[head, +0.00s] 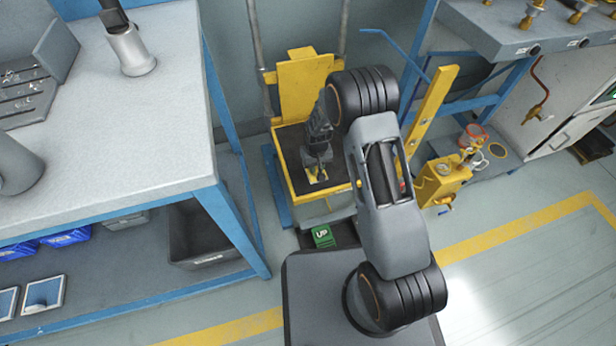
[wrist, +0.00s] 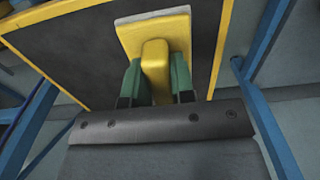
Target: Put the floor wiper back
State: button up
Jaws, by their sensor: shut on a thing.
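My gripper (wrist: 155,85), with green fingers, is shut on the yellow grip of the floor wiper (wrist: 155,50). The wiper shows as a yellow plate with a pale edge. In the head view my gripper (head: 316,166) points down over the dark top of a yellow-rimmed cart (head: 292,180), and a bit of the yellow wiper (head: 318,176) shows at the fingers. The cart's dark surface (wrist: 75,60) fills much of the wrist view behind the wiper. I cannot tell whether the wiper touches it. My arm hides the cart's right side.
A grey-topped bench (head: 120,150) with blue legs stands at the left. A yellow pump-like unit (head: 440,180) and a yellow post (head: 432,115) stand right of my arm. A green box marked UP (head: 322,236) sits below the cart. The floor at the lower right is clear.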

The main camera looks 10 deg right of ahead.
aim_at(308, 173)
jog(key=shift+w+a+f+b, duration=0.3)
jog(key=shift+a+f, duration=0.1)
jog(key=shift+f, duration=0.2)
jog(key=shift+w+a+f+b, duration=0.25)
jog(key=shift+a+f, duration=0.1)
jog(key=shift+f, duration=0.3)
jog(key=shift+w+a+f+b, duration=0.2)
jog(key=shift+w+a+f, duration=0.15)
jog(key=shift+f, duration=0.25)
jog(key=shift+a+f+b, duration=0.15)
jog(key=shift+f+b, duration=0.95)
jog(key=shift+f, duration=0.45)
jog(key=shift+f, duration=0.2)
jog(key=o, duration=0.8)
jog(key=shift+o, duration=0.2)
jog(key=shift+r, duration=0.1)
